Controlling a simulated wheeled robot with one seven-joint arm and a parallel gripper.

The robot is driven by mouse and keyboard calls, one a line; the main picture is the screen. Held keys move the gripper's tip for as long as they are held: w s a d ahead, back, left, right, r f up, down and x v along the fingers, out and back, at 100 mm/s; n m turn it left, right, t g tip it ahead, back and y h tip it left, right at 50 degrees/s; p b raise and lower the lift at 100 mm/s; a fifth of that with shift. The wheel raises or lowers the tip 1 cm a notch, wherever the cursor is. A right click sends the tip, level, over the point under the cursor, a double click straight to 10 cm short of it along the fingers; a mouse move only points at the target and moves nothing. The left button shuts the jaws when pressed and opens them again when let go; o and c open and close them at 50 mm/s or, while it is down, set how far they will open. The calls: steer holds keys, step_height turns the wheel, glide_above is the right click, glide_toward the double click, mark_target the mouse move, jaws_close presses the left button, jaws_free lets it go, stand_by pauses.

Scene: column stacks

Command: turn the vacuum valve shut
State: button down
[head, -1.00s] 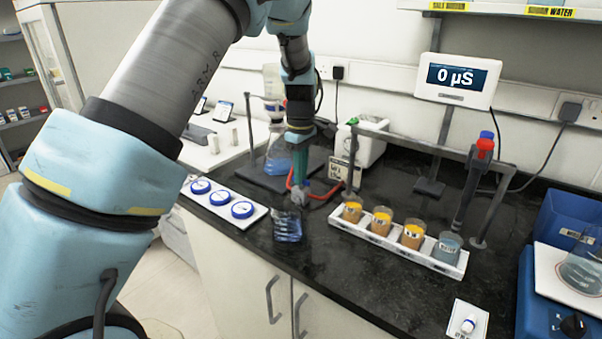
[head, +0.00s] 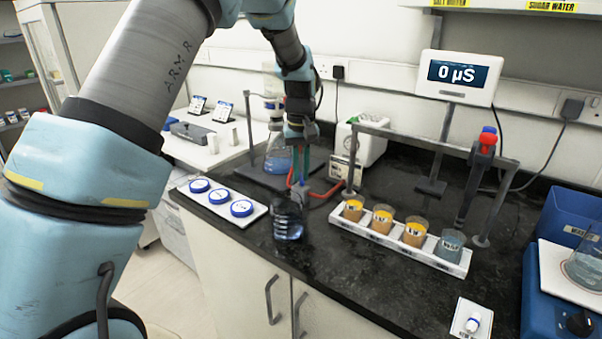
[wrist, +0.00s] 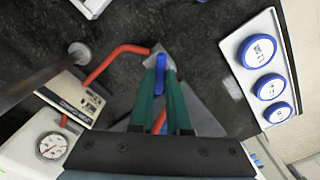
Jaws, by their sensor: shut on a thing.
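The vacuum valve shows in the wrist view as a grey body with a blue handle (wrist: 161,76), joined to red tubing (wrist: 112,62). My gripper (wrist: 160,68) has its two green fingers shut on the blue handle, one on each side. The handle lies roughly in line with the fingers in that view. In the head view my gripper (head: 298,178) points down at the valve, just behind a clear dark-looking container (head: 288,217). The valve is mostly hidden there by the fingers and container. The red tubing (head: 328,193) runs right from it towards the white pump (head: 362,143).
A white tray with blue-lidded dishes (head: 220,197) lies left of the valve. A flask (head: 278,158) stands behind my gripper. A rack of several beakers (head: 400,242) and a grey frame (head: 430,140) stand right. A pressure gauge (wrist: 52,145) shows lower left.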

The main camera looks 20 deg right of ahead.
mark_target(301, 177)
steer(key=m, duration=0.4)
steer(key=shift+m, duration=0.3)
steer(key=m, duration=0.4)
steer(key=shift+m, duration=0.3)
steer(key=c, duration=0.9)
jaws_free()
step_height(301, 177, up, 11)
steer(key=b, duration=0.3)
steer(key=shift+f, duration=0.1)
